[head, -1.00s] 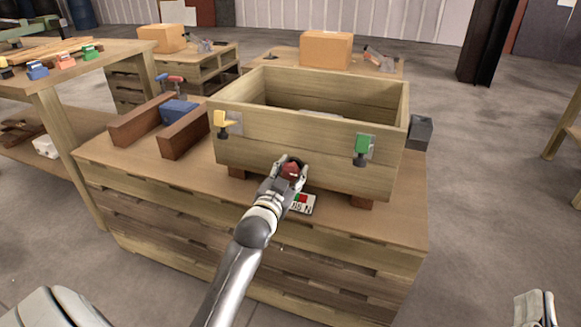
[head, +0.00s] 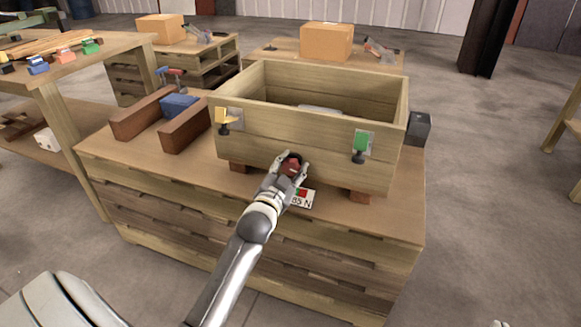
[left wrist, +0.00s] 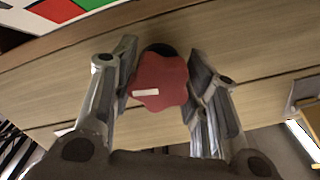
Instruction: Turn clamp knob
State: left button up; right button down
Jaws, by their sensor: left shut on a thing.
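The clamp knob (head: 291,164) is dark red and sits low at the front of the wooden box (head: 275,143). My left gripper (head: 291,170) is around it, with one finger on each side. In the left wrist view the knob (left wrist: 160,82) is lobed, with a white mark on its face and a dark part behind it. The fingers of my left gripper (left wrist: 160,88) stand on both sides of it, shut on it.
Brown blocks (head: 186,125) with a blue piece (head: 178,106) lie to the left. A dark grey block (head: 419,127) stands at right. The tabletop's front right is clear.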

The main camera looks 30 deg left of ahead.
pick_arm(q)
jog(key=shift+f, duration=0.1)
jog(key=o, duration=1)
jog(key=shift+o, duration=0.2)
jog(key=v, duration=1.2)
jog(key=shift+d, duration=0.1)
